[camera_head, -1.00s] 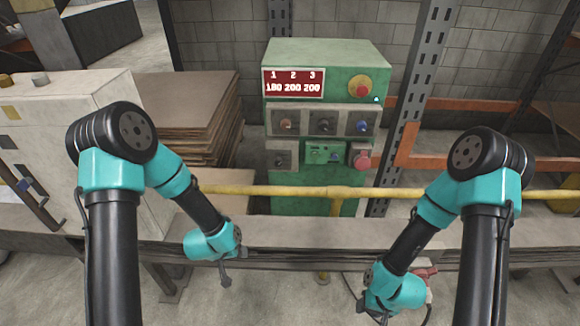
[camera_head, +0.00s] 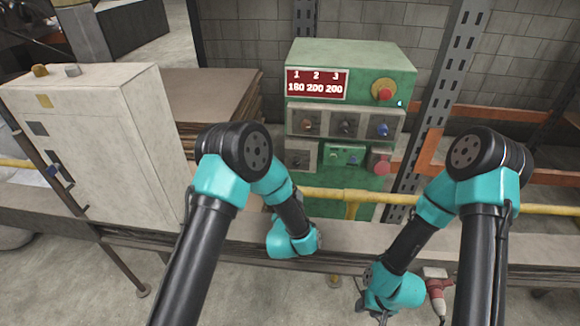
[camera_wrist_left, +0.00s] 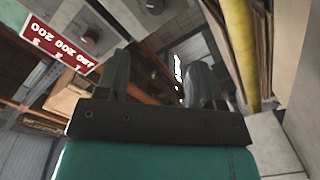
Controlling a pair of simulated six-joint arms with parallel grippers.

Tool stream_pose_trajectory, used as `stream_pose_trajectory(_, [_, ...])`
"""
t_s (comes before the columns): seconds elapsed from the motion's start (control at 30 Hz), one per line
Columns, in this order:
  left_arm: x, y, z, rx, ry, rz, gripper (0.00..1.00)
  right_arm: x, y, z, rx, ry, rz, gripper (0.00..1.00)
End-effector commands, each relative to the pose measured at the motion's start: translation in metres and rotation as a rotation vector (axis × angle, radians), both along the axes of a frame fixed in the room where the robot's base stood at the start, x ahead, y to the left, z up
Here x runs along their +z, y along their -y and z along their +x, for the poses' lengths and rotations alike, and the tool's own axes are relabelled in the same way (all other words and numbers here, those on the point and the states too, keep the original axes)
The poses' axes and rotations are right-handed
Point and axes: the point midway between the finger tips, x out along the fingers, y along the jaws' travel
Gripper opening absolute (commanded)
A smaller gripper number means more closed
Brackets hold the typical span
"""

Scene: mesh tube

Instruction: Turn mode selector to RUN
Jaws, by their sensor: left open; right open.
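A green control panel (camera_head: 345,95) with a red display reading 180 200 200 stands at the back centre. Several knobs sit on its grey plates: an orange-tipped one (camera_head: 308,122), a dark one (camera_head: 346,125) and a blue one (camera_head: 383,129) in the upper row. Their labels are too small to read, so I cannot tell which is the mode selector. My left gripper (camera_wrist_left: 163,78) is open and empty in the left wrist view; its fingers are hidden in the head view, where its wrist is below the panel. My right gripper (camera_head: 382,318) is low at the bottom edge, away from the panel.
A yellow rail (camera_head: 335,195) runs across in front of the panel. A white cabinet (camera_head: 100,130) stands at left, with stacked brown sheets (camera_head: 210,95) behind it. A red tool (camera_head: 436,284) is beside my right wrist. Grey posts and orange shelving stand at right.

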Motion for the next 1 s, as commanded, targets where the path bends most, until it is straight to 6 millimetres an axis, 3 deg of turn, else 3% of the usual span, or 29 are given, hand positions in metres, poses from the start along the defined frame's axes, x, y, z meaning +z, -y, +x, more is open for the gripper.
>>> stream_pose_trajectory(0.57, [0.004, 0.004, 0.007, 0.008, 0.028, -0.015, 0.62, 0.000, 0.000, 0.000, 0.000, 0.000, 0.000, 0.43])
stream_pose_trajectory(1.0, [0.003, 0.010, 0.072, 0.008, 0.028, -0.015, 0.62, 0.000, 0.000, 0.000, 0.000, 0.000, 0.000, 0.43])
